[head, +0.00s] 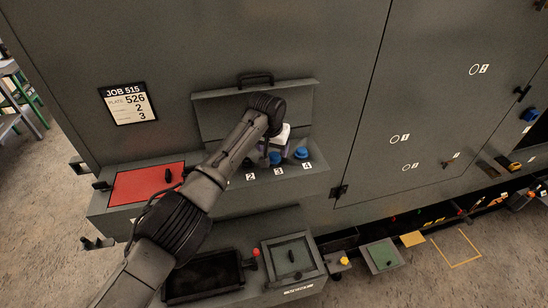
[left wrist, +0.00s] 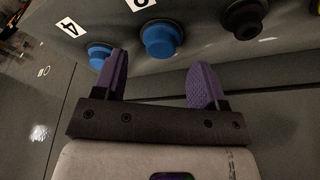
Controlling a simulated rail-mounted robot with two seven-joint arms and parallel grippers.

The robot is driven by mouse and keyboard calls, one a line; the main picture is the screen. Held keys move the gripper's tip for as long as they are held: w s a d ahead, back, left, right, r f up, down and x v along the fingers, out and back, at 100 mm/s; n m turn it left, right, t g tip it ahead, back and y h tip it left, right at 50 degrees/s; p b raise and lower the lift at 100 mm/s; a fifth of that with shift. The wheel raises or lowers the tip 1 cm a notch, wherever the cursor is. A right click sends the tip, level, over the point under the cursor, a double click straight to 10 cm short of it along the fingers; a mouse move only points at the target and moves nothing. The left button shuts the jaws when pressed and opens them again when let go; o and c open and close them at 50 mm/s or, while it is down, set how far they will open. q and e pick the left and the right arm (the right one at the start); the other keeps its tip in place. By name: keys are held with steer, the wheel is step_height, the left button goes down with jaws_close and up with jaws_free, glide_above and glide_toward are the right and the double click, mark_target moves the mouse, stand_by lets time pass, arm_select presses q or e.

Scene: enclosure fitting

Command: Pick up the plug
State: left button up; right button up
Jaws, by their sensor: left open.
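Two blue round plugs sit on the ledge of the grey enclosure, one by label 4 (head: 301,153) and one by label 3 (head: 275,158). My left gripper (left wrist: 161,68) is open, with purple fingers spread apart and nothing held. In the left wrist view the label 3 plug (left wrist: 160,40) shows beyond the gap between the fingertips. The label 4 plug (left wrist: 98,52) shows beside the left finger, partly hidden by it. In the head view my forearm and wrist cover part of the ledge. My right gripper is not in view.
A black round part (left wrist: 243,18) sits beside the blue plugs. A raised lid with a handle (head: 255,79) stands behind the ledge. A red panel (head: 147,184) lies to the left. Below are a black bin (head: 205,275) and a grey-green box (head: 292,257).

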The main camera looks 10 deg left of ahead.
mark_target(274, 155)
arm_select(q)
steer(key=shift+x, duration=1.75)
steer(key=shift+a, duration=0.1)
steer(key=c, duration=1)
